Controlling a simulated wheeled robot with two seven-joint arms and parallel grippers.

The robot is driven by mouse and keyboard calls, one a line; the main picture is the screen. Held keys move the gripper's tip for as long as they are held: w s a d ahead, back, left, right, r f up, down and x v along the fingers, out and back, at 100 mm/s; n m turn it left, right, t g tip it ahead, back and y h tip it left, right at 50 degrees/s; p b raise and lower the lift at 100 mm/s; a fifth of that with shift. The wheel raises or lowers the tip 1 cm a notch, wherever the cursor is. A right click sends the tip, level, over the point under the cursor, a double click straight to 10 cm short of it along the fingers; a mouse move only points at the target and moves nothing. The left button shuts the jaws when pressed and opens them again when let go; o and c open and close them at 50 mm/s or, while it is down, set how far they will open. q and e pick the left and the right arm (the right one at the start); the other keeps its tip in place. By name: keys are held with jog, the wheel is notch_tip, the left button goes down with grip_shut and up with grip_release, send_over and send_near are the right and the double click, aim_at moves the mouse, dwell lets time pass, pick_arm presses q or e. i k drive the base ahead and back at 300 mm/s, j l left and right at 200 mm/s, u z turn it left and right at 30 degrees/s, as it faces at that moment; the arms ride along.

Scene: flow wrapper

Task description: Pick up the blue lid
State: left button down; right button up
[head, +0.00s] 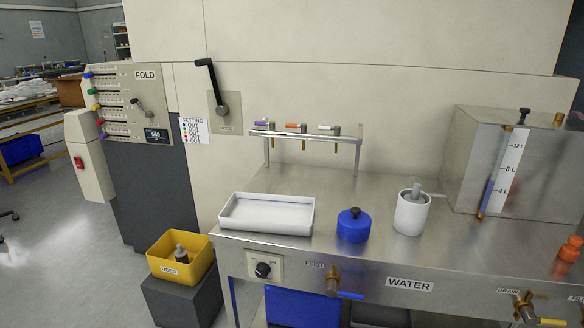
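The blue lid (353,228) rests on the steel counter (290,185), a little right of the middle of the view. It is a short, round, blue piece with a black knob on top. It stands upright between the white tray and the white cylinder, apart from both. Whether anything is under it I cannot tell. Neither of my grippers is in view.
A white tray (266,228) is left of the lid and a white cylinder (412,216) is right of it. Behind is a small rack (305,137) with valves. A steel tank (475,165) stands at right. A yellow bin (180,265) is lower left.

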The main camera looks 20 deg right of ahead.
aim_at(354, 225)
jog(key=z, duration=1.35)
